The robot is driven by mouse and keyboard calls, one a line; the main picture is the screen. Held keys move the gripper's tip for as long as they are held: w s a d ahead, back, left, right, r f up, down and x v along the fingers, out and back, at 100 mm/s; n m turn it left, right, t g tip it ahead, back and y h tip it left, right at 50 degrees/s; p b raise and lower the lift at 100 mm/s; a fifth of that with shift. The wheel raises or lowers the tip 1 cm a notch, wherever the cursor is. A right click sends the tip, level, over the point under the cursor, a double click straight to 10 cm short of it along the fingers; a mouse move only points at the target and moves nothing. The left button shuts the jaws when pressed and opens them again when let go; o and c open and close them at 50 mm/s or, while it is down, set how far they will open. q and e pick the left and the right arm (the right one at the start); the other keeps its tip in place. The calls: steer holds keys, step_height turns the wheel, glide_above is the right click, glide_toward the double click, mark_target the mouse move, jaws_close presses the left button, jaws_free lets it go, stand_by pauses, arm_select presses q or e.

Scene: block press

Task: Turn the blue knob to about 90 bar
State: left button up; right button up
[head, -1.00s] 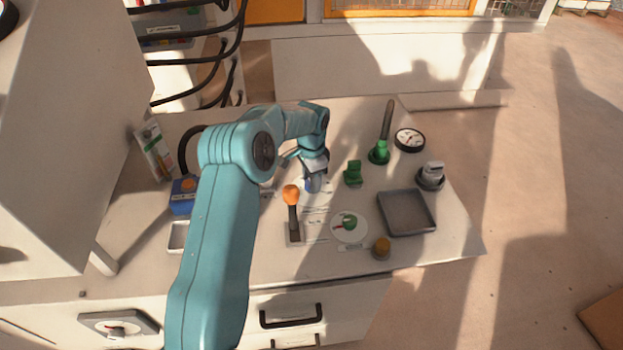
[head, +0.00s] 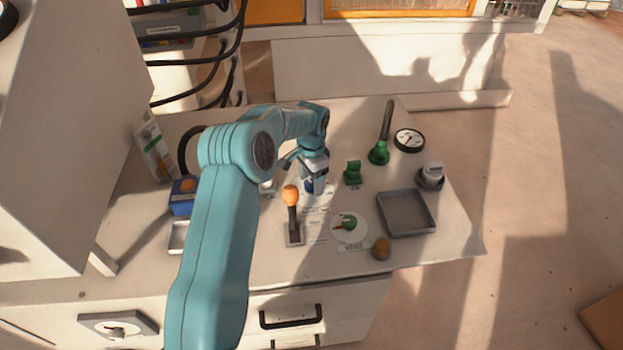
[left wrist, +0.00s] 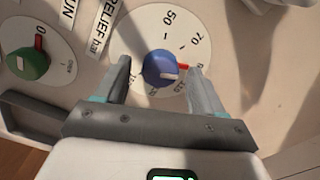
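The blue knob (left wrist: 158,68) sits on a white round dial (left wrist: 140,30) marked 50 and 70, with further numbers partly hidden by the right-hand finger. Its red pointer points right, past 70, towards the mark beside that fingertip. My left gripper (left wrist: 160,72) is open, with one finger on each side of the knob and a visible gap on both sides. In the head view the blue knob (head: 309,187) shows just below my left gripper (head: 313,176), partly hidden by it. My right gripper is not in view.
A green knob (left wrist: 28,62) on another dial is at the left. A grey tray (head: 407,231) lies at right.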

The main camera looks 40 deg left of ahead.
mark_target(312, 183)
arm_select(q)
steer(key=shift+r, duration=0.1)
step_height(312, 183, up, 16)
steer(key=p, duration=0.2)
steer(key=shift+r, duration=0.1)
stand_by(0.5)
